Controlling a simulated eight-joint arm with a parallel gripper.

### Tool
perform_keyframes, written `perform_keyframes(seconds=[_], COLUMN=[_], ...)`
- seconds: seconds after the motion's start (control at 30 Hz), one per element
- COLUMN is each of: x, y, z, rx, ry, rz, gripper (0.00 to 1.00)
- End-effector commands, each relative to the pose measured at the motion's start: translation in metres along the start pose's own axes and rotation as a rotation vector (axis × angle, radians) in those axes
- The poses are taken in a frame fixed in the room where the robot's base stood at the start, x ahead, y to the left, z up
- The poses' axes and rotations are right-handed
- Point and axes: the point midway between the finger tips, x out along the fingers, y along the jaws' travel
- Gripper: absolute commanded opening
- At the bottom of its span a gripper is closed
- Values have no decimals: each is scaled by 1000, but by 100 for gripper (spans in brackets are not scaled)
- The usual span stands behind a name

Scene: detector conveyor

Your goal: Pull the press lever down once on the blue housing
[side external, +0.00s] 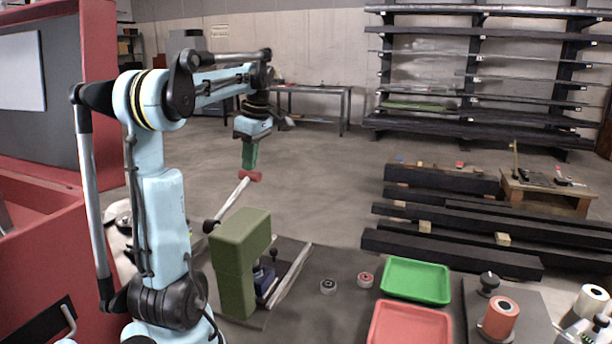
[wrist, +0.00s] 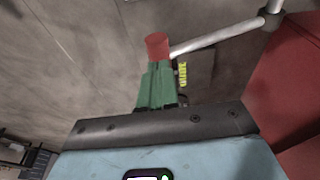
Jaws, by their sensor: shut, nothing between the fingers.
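The press lever is a pale rod (side external: 233,197) ending in a red knob (side external: 250,176). It slants up and right from a black pivot beside an olive-green press body (side external: 240,245). A small blue housing (side external: 264,279) sits low under the press head, partly hidden. My gripper (side external: 248,166) points down with its green fingers together and empty, right above the knob. In the wrist view the shut fingertips (wrist: 157,67) are at the red knob (wrist: 157,46), and the rod (wrist: 215,37) runs right from it. Whether they touch the knob, I cannot tell.
Two small round parts (side external: 328,286) (side external: 365,279) lie on the dark bench. A green tray (side external: 416,281) and a red tray (side external: 410,326) stand to their right. A red machine frame (side external: 98,90) is at the left. The air right of the lever is clear.

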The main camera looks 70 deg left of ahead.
Motion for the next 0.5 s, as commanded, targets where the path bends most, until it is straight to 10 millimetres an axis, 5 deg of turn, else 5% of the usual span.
perform_keyframes(seconds=[0.5], x=[-28], y=[-13], z=[-6], rx=[0], ry=[0], rz=[0], gripper=[0])
